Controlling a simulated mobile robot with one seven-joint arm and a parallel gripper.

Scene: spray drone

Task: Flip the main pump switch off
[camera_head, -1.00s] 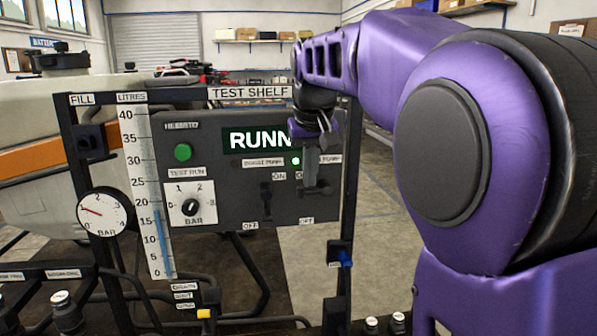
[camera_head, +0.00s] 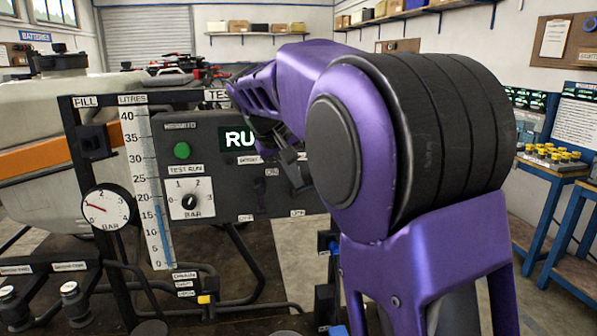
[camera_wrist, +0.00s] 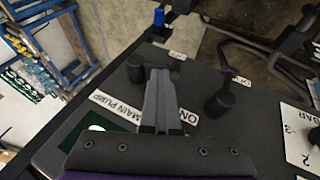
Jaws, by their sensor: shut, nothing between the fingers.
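The dark grey control panel (camera_head: 215,205) bears two black lever switches. The boost pump switch (camera_head: 260,190) shows left of my gripper (camera_head: 297,172), and in the wrist view (camera_wrist: 221,102). The main pump switch is largely hidden by my gripper in the head view. In the wrist view, a dark handle, apparently the main pump switch (camera_wrist: 152,60), lies at my fingertips, between the ON label (camera_wrist: 188,117) and OFF label (camera_wrist: 177,55). I cannot tell whether they touch or which way it is set. My gripper is shut and empty. The green display (camera_head: 238,139) shows "RU", the rest covered.
A pressure dial (camera_head: 106,207), a litre gauge (camera_head: 153,190), a green button (camera_head: 182,151) and a bar knob (camera_head: 190,200) sit left of the switches. A blue-tipped fitting (camera_wrist: 159,17) stands beyond the panel's edge. A blue bench (camera_head: 550,180) stands at right.

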